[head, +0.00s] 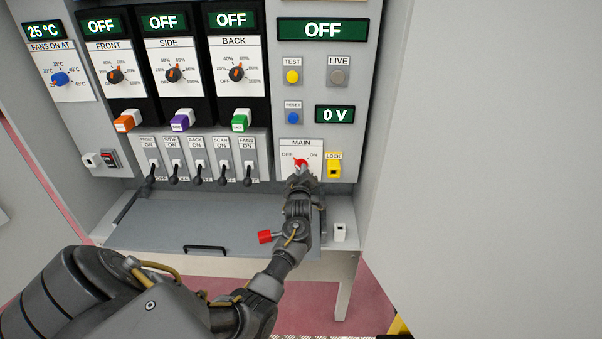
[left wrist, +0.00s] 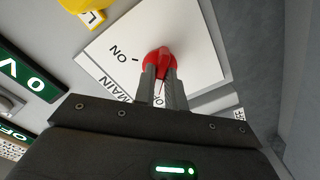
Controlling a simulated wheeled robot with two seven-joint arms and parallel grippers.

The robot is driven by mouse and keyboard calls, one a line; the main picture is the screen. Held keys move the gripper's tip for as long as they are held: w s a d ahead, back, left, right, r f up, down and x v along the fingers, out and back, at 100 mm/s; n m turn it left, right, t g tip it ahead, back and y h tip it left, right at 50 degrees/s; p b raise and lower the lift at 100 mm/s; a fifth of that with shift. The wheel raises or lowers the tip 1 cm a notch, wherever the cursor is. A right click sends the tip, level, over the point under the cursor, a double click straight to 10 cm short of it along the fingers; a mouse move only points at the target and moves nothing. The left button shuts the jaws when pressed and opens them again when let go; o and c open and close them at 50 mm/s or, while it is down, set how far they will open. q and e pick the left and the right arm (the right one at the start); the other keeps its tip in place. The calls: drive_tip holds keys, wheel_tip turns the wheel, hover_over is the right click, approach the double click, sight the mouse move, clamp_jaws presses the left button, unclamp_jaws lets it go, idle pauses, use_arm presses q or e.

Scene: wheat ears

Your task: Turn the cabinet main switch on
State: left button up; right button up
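The red main switch knob (head: 301,163) sits on a white plate marked MAIN, OFF and ON at the cabinet's lower right. The knob also shows in the left wrist view (left wrist: 158,62), with the ON mark to its left. My left gripper (head: 303,175) is at the knob and hides part of it. In the left wrist view its two fingers (left wrist: 163,82) are close together on either side of the knob's ridge and appear shut on it. The large display (head: 323,29) above reads OFF, and the voltage display (head: 335,114) reads 0 V. My right gripper is out of view.
A yellow LOCK part (head: 334,166) sits close right of the switch. Several black toggle levers (head: 198,177) stand in a row to its left. A grey shelf (head: 200,222) lies below, and a red block (head: 265,237) shows beside my forearm. A pale wall (head: 490,150) fills the right.

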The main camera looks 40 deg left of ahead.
use_arm(q)
clamp_jaws()
drive_tip(key=shift+m, duration=0.3)
drive_tip(key=shift+m+p, duration=3.25)
drive_tip(key=shift+m, duration=5.35)
drive_tip(key=shift+a, duration=0.1)
drive_tip(key=o, duration=0.5)
unclamp_jaws()
